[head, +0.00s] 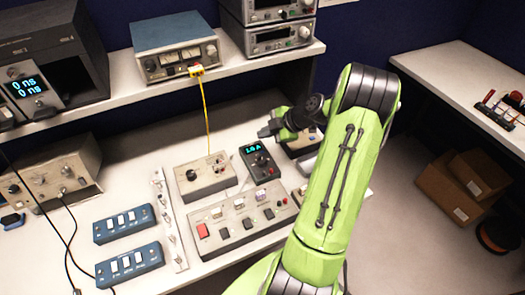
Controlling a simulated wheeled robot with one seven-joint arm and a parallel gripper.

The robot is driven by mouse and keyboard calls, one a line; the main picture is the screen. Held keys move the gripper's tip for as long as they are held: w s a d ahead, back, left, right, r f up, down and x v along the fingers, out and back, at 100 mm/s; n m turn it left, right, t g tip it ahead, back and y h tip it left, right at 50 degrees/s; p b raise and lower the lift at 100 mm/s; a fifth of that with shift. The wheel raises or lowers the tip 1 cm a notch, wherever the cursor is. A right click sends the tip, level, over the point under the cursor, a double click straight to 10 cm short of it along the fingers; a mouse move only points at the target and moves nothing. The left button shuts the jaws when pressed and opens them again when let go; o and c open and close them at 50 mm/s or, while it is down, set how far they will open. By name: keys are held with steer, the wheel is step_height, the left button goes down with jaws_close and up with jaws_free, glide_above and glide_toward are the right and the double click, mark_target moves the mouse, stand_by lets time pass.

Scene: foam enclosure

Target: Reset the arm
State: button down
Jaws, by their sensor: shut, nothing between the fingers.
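My green arm rises from the bottom of the head view, bends at a dark joint at the upper middle, and its end points left over the bench. My gripper (267,131) is dark and small in the picture. It is shut and empty, above the bench and just behind a black handheld meter (259,160) with a lit display. It appears to touch nothing, though the exact height is hard to tell. My forearm hides part of the bench's right side and a device there.
The white bench (120,190) holds a grey box with a knob (205,177), a button panel (243,222), two blue switch boxes (124,223) and a switch strip (170,222). A yellow cable (205,115) hangs from the shelf instrument (175,48). Cardboard boxes (463,185) lie right.

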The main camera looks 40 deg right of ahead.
stand_by(0.5)
steer(key=s+a+r+m+g+h, duration=0.1)
steer(key=s+a+r+m+g, duration=0.15)
steer(key=a+r, duration=0.5)
steer(key=s+a+r+m+g+h, duration=0.1)
steer(key=s+a+r+m, duration=0.3)
steer(key=a, duration=0.7)
steer(key=s+a+r+m+h, duration=0.1)
steer(key=s+a+r+m, duration=0.1)
steer(key=s, duration=0.5)
steer(key=s+a+r+m, duration=0.2)
steer(key=s+a+m, duration=0.3)
steer(key=s, duration=0.2)
steer(key=shift+s+a+r+t+h, duration=0.2)
steer(key=shift+r+t+h, duration=0.1)
steer(key=shift+t+h, duration=0.1)
steer(key=shift+m, duration=0.25)
steer(key=shift+r, duration=0.1)
